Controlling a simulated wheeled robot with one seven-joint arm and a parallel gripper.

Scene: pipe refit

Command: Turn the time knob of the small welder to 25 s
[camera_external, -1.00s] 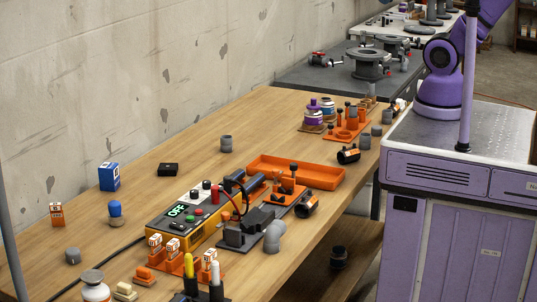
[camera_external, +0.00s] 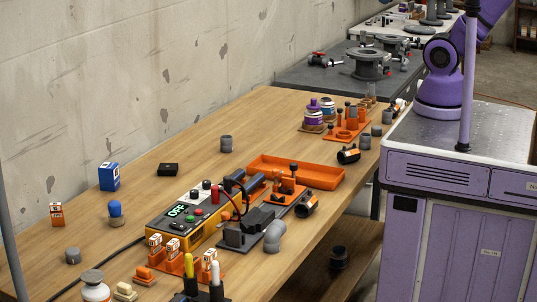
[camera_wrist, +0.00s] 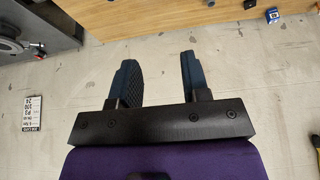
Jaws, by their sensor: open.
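The small welder (camera_external: 168,234) is a yellow and black box on the wooden bench in the external view. Its green display reads OFF. Two dark knobs stand on its light top panel near the back, one of them a dark knob (camera_external: 206,185); I cannot tell which one is the time knob, nor read its setting. Green and red buttons sit beside the display. My gripper (camera_wrist: 158,78) shows only in the wrist view, open and empty, with its two dark fingers apart over the wall or floor. It is far from the welder, which I cannot make out in the wrist view.
An orange tray (camera_external: 330,182) and a clamp fixture (camera_external: 268,218) stand right of the welder. A grey elbow pipe (camera_external: 274,236) is at the bench's front edge.

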